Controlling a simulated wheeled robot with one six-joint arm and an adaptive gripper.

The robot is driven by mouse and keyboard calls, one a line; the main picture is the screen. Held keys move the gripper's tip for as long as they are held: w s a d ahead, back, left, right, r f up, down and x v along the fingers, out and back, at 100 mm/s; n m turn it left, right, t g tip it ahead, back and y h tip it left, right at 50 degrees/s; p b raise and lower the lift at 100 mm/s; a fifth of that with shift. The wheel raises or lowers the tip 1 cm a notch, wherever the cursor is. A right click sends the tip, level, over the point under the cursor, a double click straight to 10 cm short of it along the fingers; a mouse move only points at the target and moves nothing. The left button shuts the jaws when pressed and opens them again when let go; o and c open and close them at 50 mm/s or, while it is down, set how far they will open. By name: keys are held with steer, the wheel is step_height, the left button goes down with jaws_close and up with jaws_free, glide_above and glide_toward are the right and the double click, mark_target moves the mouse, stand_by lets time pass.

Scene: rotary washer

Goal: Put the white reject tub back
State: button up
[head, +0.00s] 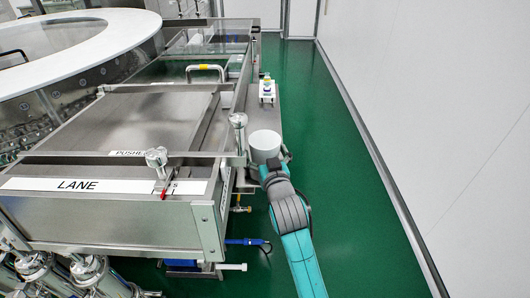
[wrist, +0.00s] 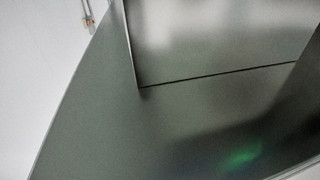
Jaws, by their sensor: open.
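A white round tub (head: 265,147) shows in the head view at the right side of the machine, by the near end of the narrow side ledge. Its round top faces up and it looks upright. My teal arm reaches up to it from below, and my gripper (head: 285,154) is a small dark shape close against its right side. The gripper is open, but its fingertips are mostly hidden, and I cannot tell whether they touch the tub.
A steel machine (head: 140,115) with a LANE label fills the left. A steel post with a knob (head: 238,121) stands just left of the tub. Green floor (head: 340,200) is clear up to the white wall (head: 440,100).

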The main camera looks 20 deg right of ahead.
steer(key=shift+r, duration=0.15)
steer(key=s+a, duration=0.1)
steer(key=s, duration=1.1)
steer(key=shift+r, duration=0.3)
steer(key=s+f+n+g+y, duration=0.1)
steer(key=s+f, duration=0.6)
steer(key=s, duration=0.2)
steer(key=s+f+y, duration=0.1)
steer(key=s+f, duration=0.5)
steer(key=s, duration=0.4)
steer(key=s+d+g, duration=0.1)
steer(key=s, duration=2.1)
steer(key=shift+s+f+g, duration=0.15)
steer(key=shift+s+g, duration=0.15)
